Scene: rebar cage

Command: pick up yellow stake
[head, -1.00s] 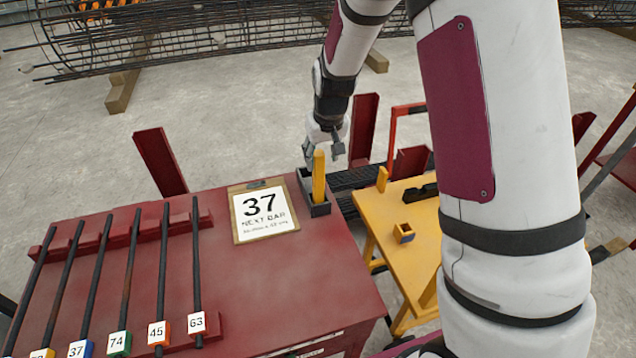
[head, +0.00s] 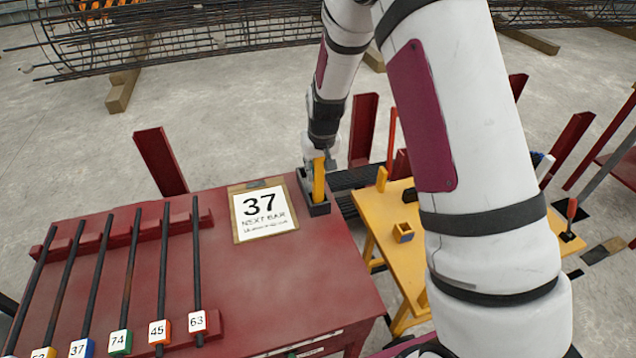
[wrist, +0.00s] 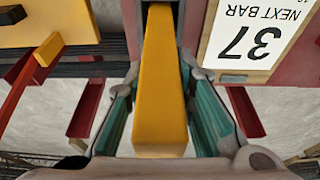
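The yellow stake (head: 318,180) stands upright in a dark open holder (head: 320,208) at the far right corner of the red bench. My gripper (head: 320,158) is at the stake's upper end, pointing down. In the wrist view the stake (wrist: 160,90) runs up the middle between the two teal finger pads of my gripper (wrist: 161,95). The fingers are open, one on each side, with narrow gaps visible near the stake's top end. The stake's foot is hidden in the holder.
A clipboard marked 37 (head: 263,212) lies just left of the holder on the red bench (head: 270,290). Several tagged dark bars (head: 127,270) lie on the bench's left. A yellow table (head: 385,235) is at right, and red posts (head: 362,130) rise behind.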

